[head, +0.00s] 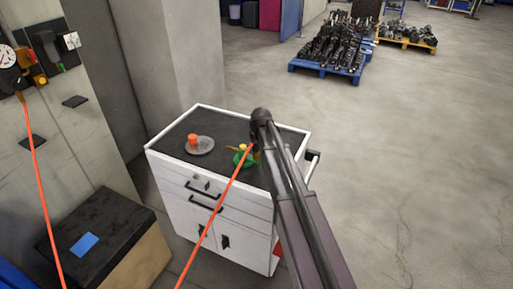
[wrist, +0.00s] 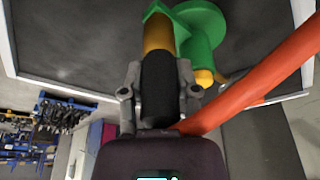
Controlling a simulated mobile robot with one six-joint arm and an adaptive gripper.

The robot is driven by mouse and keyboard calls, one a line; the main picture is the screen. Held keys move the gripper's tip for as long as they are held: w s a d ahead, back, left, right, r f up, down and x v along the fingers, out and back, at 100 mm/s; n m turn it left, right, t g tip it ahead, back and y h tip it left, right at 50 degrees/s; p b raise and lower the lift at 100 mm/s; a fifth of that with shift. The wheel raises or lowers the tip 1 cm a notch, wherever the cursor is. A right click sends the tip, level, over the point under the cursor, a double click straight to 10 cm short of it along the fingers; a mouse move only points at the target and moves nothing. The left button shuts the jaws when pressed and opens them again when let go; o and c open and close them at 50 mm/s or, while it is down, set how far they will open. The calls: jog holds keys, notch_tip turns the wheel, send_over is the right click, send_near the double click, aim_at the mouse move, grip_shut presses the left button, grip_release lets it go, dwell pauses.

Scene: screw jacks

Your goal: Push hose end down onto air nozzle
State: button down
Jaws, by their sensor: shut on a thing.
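My gripper (wrist: 158,95) is shut on the black sleeve of the hose end (wrist: 158,85). A brass-yellow section (wrist: 158,32) extends from the sleeve toward a green fitting (wrist: 204,30). A yellow tip (wrist: 205,78) projects from the green fitting, to the right of the sleeve in the wrist view. I cannot tell which yellow part is the nozzle, or whether the hose end touches the fitting. In the head view the green fitting (head: 241,160) stands on the cabinet top; my arm mostly hides the gripper. The orange hose (head: 221,198) runs from the gripper down to the lower left.
The white cabinet (head: 180,222) has a dark top. A grey disc (head: 205,148) with an orange cap (head: 193,140) lies left of the green fitting. A gauge panel (head: 8,58) hangs on the left wall. Loaded pallets (head: 330,70) stand far back; the right floor is clear.

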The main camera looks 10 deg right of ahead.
jog(key=shift+f, duration=0.15)
jog(key=shift+c, duration=1.3)
grip_release()
jog(key=s+m+g, duration=0.1)
jog(key=s+g, duration=0.2)
jog(key=s, duration=2.6)
jog(key=shift+s+d+f+m+h, duration=0.2)
jog(key=shift+s+f+m+h, duration=0.1)
jog(key=shift+f+m, duration=0.1)
